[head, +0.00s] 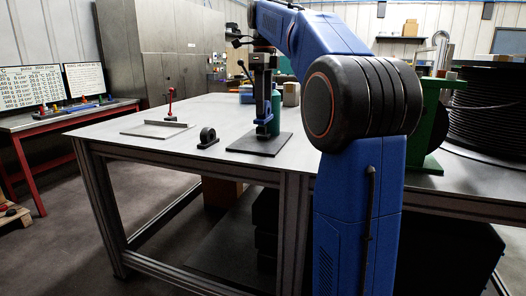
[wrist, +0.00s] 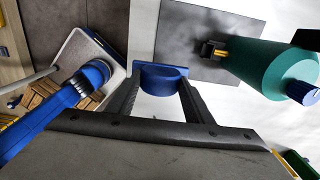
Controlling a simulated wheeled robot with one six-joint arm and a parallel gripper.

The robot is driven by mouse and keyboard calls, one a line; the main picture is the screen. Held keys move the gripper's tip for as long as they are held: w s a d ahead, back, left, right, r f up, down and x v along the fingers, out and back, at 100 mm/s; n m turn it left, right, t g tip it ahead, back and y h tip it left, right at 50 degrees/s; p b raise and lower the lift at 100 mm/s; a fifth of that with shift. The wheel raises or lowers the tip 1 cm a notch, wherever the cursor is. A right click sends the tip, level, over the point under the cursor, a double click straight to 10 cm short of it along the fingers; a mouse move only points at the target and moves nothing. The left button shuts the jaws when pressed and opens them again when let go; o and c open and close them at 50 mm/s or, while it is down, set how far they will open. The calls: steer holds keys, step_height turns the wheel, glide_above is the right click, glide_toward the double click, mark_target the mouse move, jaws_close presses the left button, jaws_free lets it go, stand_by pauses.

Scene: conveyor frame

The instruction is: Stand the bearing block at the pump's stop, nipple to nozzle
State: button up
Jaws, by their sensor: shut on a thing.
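My gripper (wrist: 158,88) is shut on a blue bearing block (wrist: 163,79), a round ring on a flat base, held between the two dark fingers. In the head view the blue block (head: 263,126) shows small below my gripper (head: 264,108), over a dark plate (head: 257,146); I cannot tell whether it touches the plate. In the wrist view the plate (wrist: 190,22) lies beyond the block. A green cylinder, seemingly the pump (wrist: 272,62), stands beside it, with a black and yellow nozzle-like part (wrist: 213,50) reaching over the plate. The nipple is not clear.
A black bearing block (head: 208,138) stands on the table (head: 140,150), left of the plate. Further left is a flat grey fixture (head: 155,130) with a red upright (head: 170,103). A cable reel (head: 485,105) stands at the right.

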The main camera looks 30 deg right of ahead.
steer(key=shift+a+f, duration=0.25)
steer(key=shift+f, duration=0.1)
steer(key=shift+w+a+f, duration=0.1)
steer(key=shift+f, duration=4.55)
steer(key=o, duration=1.6)
steer(key=shift+f, duration=0.1)
step_height(320, 180, up, 12)
steer(key=shift+r, duration=0.1)
